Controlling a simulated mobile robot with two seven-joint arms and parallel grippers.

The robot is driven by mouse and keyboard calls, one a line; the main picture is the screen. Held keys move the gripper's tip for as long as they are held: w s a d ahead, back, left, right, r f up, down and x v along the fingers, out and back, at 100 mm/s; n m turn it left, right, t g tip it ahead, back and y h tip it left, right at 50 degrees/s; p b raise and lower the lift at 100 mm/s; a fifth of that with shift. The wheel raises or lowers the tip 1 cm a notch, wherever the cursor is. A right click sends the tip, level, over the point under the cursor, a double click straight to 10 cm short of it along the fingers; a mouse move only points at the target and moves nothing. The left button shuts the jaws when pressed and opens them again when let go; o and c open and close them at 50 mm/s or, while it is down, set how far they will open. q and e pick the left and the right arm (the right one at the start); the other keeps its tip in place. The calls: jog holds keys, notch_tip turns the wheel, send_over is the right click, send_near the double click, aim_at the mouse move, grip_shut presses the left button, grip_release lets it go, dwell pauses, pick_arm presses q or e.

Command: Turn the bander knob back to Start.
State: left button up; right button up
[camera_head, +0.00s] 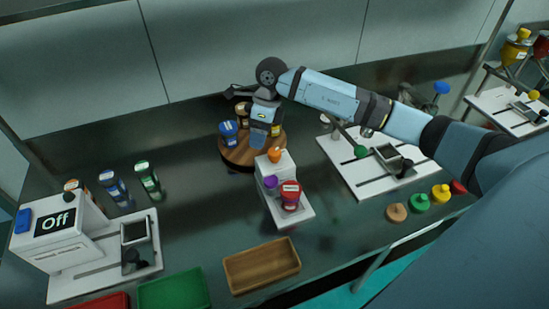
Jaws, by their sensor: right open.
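A small white machine (278,200) stands mid-table, with an orange knob (274,155) on top and a purple knob (270,182) on its front. It may be the bander; no Start mark is readable. A red-lidded jar (290,196) stands on its base plate. My right gripper (262,137) is open and points down over the round wooden turntable (240,155), just behind the white machine. It looks apart from the orange knob, and its fingertips are small and hard to make out. My left gripper is not in view.
A wooden tray (262,267) and green tray (174,291) lie in front. A white board (352,175) and colored knobs (419,202) are right. A blue-lidded jar (228,131) is on the turntable.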

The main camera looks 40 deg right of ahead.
aim_at(274, 151)
jog(key=w+d+r+h, duration=0.2)
jog(key=d+h, duration=0.1)
jog(key=d, duration=0.3)
jog(key=f, duration=1.3)
jog(key=shift+s+a+f+p, duration=0.2)
jog(key=shift+s+a+p, duration=0.05)
jog(key=shift+s+p, duration=0.1)
jog(key=shift+c, duration=0.3)
jog(key=c, duration=0.9)
